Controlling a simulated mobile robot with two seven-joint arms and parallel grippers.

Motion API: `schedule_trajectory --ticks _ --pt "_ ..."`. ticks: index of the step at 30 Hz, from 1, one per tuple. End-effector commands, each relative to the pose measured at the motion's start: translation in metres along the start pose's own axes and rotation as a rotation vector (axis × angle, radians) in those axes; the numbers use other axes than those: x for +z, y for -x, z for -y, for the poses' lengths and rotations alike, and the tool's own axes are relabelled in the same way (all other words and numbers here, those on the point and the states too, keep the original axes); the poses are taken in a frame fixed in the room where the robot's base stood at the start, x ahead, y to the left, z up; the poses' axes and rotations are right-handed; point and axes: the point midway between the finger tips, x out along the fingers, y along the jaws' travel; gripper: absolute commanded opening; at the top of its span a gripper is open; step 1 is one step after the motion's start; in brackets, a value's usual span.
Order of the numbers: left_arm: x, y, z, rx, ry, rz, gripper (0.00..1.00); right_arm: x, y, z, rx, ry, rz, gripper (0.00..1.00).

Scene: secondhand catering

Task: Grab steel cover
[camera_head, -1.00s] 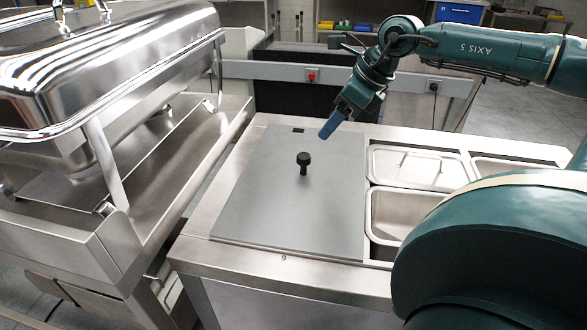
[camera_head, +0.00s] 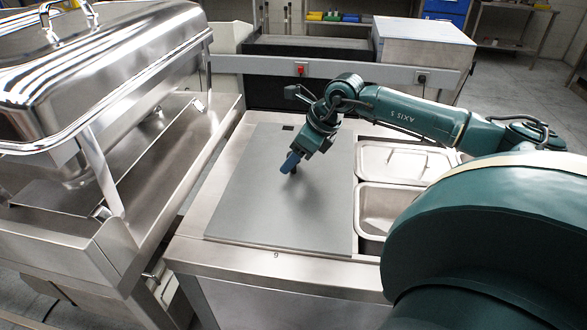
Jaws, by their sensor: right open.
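The steel cover (camera_head: 255,205) is a flat grey plate lying on the counter. Its black knob is mostly hidden behind the blue fingertips of my right gripper (camera_head: 290,163); a small dark part shows just below them. My right gripper comes down over the knob from the upper right and is open. From this view I cannot tell whether the fingers touch the knob or stand around it. My left gripper is not in view.
A chrome chafing dish (camera_head: 95,75) stands on the left counter. Steel pans (camera_head: 392,160) sit in the counter right of the cover. A rail with a red switch (camera_head: 301,70) runs behind. My own large green arm link fills the lower right.

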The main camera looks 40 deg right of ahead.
Motion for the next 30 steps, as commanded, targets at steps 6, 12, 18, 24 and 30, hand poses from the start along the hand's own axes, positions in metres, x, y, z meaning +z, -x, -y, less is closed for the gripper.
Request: schedule_trajectory --ticks 6,12,18,24,30 --pt "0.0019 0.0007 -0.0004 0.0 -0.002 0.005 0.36 0.0003 -0.007 -0.0001 -0.001 0.002 0.0 0.55" --pt "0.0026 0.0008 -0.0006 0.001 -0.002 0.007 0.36 0.0001 -0.0068 -0.0001 0.0 0.002 0.0 0.46" --pt "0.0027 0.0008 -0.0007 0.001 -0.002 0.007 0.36 0.0 -0.0066 -0.0001 0.0 0.002 0.0 0.3" --pt "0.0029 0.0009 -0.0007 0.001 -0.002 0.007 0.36 0.0 -0.0066 -0.0001 0.0 0.002 0.0 0.14" --pt "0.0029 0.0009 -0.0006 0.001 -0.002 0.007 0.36 0.0 -0.0066 -0.0001 0.0 0.001 0.0 0.0"
